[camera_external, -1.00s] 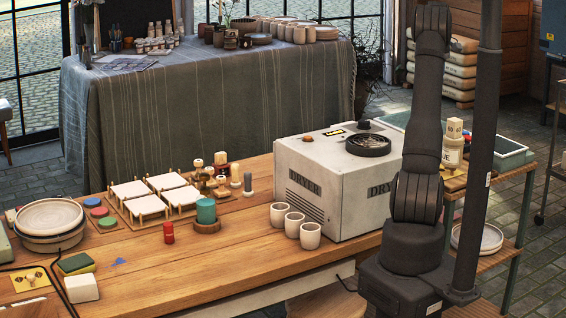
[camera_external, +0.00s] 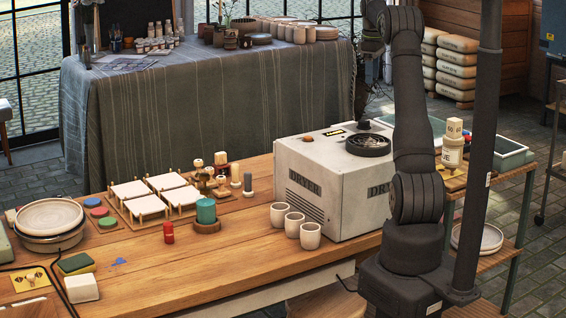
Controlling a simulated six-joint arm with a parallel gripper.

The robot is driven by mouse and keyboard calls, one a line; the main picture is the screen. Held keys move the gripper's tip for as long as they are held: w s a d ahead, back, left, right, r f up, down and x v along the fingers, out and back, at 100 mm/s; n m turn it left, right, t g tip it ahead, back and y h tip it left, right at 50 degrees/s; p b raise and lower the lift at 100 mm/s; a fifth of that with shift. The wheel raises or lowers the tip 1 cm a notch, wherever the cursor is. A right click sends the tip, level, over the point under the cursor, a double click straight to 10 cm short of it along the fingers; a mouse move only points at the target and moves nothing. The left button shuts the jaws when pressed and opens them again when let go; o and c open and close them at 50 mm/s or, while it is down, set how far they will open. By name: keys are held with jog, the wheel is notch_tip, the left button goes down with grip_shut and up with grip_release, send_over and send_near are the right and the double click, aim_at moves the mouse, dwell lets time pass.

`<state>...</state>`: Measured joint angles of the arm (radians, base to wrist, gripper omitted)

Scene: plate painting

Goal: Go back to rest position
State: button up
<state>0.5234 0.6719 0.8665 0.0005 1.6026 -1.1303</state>
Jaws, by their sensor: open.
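My arm stands raised at the right of the external view, its upper link (camera_external: 412,110) nearly upright. It bends at a joint (camera_external: 402,20) near the top edge, and a dark wrist part (camera_external: 372,22) shows left of that joint. The fingers of my gripper cannot be made out, so nothing held can be seen. The wrist part is above and behind the white dryer box (camera_external: 325,190), over the draped back table in the picture, apart from the things on the wooden workbench (camera_external: 190,262).
The workbench holds stacked plates (camera_external: 48,216), white tiles on a rack (camera_external: 128,192), stamps (camera_external: 220,178), a teal cylinder (camera_external: 206,210), a red bottle (camera_external: 168,232), several cups (camera_external: 310,236), sponges (camera_external: 76,263) and a small blue patch (camera_external: 119,262). A dark post (camera_external: 480,150) stands beside my arm.

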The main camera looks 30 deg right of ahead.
jog(key=w+a+n, duration=0.1)
jog(key=w+a, duration=0.3)
jog(key=a, duration=0.3)
jog(key=shift+w+a+n, duration=0.15)
jog(key=shift+a+n, duration=0.15)
jog(key=shift+o, duration=0.4)
